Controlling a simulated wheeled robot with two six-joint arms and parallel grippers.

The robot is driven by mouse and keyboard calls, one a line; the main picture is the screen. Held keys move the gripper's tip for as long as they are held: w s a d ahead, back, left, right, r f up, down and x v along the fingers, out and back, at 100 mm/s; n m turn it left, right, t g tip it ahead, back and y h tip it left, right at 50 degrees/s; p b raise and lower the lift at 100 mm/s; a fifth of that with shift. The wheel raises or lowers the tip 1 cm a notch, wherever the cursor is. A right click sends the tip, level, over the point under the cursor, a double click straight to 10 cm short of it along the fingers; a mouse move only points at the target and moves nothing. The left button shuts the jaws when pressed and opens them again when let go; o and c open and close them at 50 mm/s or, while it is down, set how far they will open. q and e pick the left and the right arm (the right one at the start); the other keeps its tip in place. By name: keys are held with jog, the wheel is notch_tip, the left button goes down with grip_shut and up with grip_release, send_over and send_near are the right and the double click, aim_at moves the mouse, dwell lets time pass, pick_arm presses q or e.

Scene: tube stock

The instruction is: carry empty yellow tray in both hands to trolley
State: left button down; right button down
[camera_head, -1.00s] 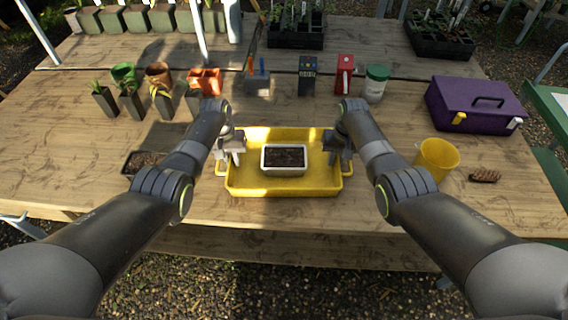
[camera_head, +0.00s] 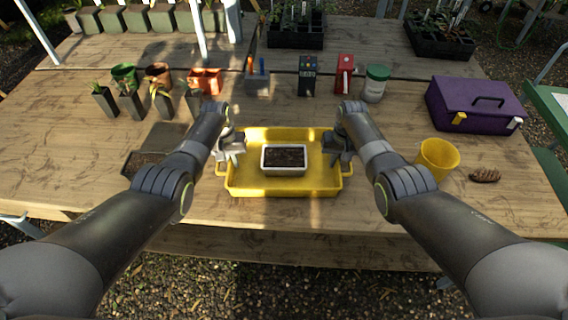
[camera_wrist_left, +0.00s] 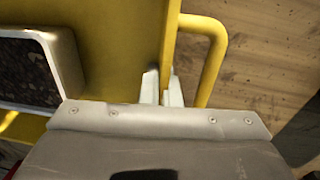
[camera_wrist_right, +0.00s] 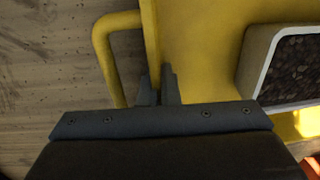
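The yellow tray (camera_head: 245,187) lies flat on the wooden table in front of me, with a handle loop at each end. It is not empty: a small pale pot of dark soil (camera_head: 285,171) stands in it. My left gripper (camera_head: 230,158) is at the tray's left end, its fingers (camera_wrist_left: 162,88) close together on either side of the end wall, beside the handle. My right gripper (camera_head: 339,157) is at the right end, its fingers (camera_wrist_right: 158,88) closed about that wall in the same way. The fingertips are partly hidden.
A yellow cup (camera_head: 437,158), a brown pine-cone-like thing (camera_head: 485,175) and a purple toolbox (camera_head: 474,105) are to the right. A dark soil tray (camera_head: 143,162) lies left, beside my arm. Pots, boxes and a jar (camera_head: 375,84) stand behind. The table's front edge is just before the yellow tray.

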pick_arm(q)
jog(key=shift+r, duration=0.15)
pick_arm(e)
jog(key=shift+r, duration=0.15)
